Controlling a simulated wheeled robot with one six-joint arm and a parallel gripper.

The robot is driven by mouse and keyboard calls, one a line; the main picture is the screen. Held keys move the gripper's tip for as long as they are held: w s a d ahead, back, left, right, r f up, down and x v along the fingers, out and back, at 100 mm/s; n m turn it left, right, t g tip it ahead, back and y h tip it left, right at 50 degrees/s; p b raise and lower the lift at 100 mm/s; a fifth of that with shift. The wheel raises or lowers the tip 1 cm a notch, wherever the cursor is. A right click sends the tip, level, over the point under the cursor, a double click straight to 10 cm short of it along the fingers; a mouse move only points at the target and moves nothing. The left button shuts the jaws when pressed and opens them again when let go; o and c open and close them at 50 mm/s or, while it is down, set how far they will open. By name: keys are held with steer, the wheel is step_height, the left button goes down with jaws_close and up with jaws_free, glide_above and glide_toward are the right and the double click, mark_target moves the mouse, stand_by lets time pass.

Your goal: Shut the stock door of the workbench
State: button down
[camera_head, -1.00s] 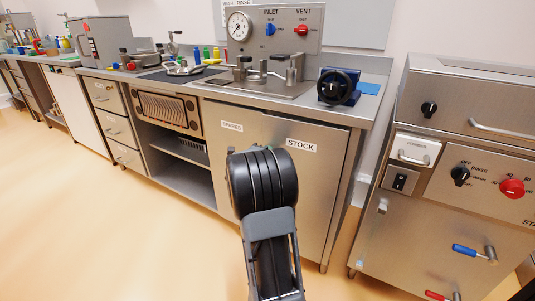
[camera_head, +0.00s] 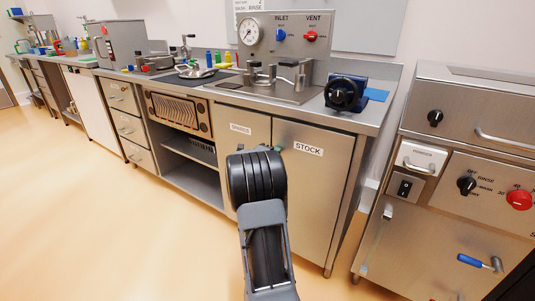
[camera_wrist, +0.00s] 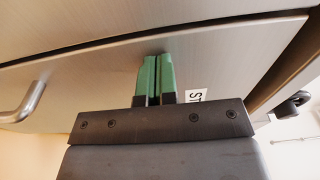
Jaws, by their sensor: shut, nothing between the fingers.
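The stock door (camera_head: 312,200) is the steel panel labelled STOCK on the right of the workbench (camera_head: 375,118). In the head view it looks close to flush with the bench front, with a dark seam along its left edge; I cannot tell if it is fully shut. My gripper (camera_head: 278,149) is at the door's upper left, partly hidden behind my dark wrist. In the wrist view its green fingers (camera_wrist: 156,78) are together and empty, against or just off the panel beside the label (camera_wrist: 196,96). Contact is unclear.
A bar handle (camera_wrist: 22,105) shows at the left of the wrist view. An appliance with knobs (camera_head: 470,150) stands to the right. Open floor (camera_head: 120,230) lies in front.

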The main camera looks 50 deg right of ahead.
steer(key=shift+s+d+r, duration=0.15)
steer(key=shift+d+r, duration=0.05)
steer(key=shift+d, duration=0.1)
steer(key=shift+a, duration=0.1)
